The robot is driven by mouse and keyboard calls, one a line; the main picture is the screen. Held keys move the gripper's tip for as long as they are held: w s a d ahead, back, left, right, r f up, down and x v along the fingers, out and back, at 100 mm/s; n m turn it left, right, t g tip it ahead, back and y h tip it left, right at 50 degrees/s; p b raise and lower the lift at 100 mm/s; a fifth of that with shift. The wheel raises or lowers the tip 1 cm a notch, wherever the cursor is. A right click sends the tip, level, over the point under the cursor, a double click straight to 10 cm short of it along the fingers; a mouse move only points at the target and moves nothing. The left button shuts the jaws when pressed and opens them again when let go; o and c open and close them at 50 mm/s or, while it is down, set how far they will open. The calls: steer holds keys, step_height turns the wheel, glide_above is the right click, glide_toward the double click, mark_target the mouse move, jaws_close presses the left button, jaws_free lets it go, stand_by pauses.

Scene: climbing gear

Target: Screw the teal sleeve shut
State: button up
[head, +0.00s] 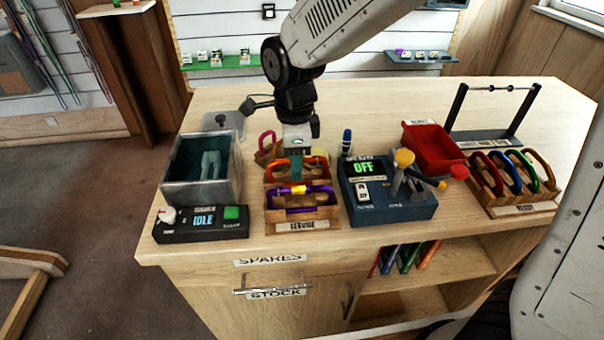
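My gripper (297,155) points down over the wooden rack labelled SERVICE (272,214), on the counter. A small teal patch (296,168) shows right under it, among the carabiners; it may be the teal sleeve, but I cannot tell whether it is gripped or how far it is turned. A red-orange carabiner (274,165) stands around that spot, partly hidden by my gripper. In front of it is a purple carabiner (275,197) with a yellow sleeve (299,189). A pink carabiner (267,140) stands behind. The finger gap is too small to make out.
A grey bin (168,187) and a box reading IDLE (165,232) stand left of the rack. A blue box reading OFF (385,212), with levers, stands right. Farther right are a red tray (430,150) and another carabiner rack (520,208). The counter's back is mostly clear.

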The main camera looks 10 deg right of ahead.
steer(key=shift+w, duration=0.35)
steer(key=shift+r, duration=1.45)
steer(key=shift+s, duration=0.75)
steer(key=shift+f, duration=0.1)
steer(key=shift+a+f, duration=0.1)
steer(key=shift+f, duration=1.25)
steer(key=shift+w, duration=0.75)
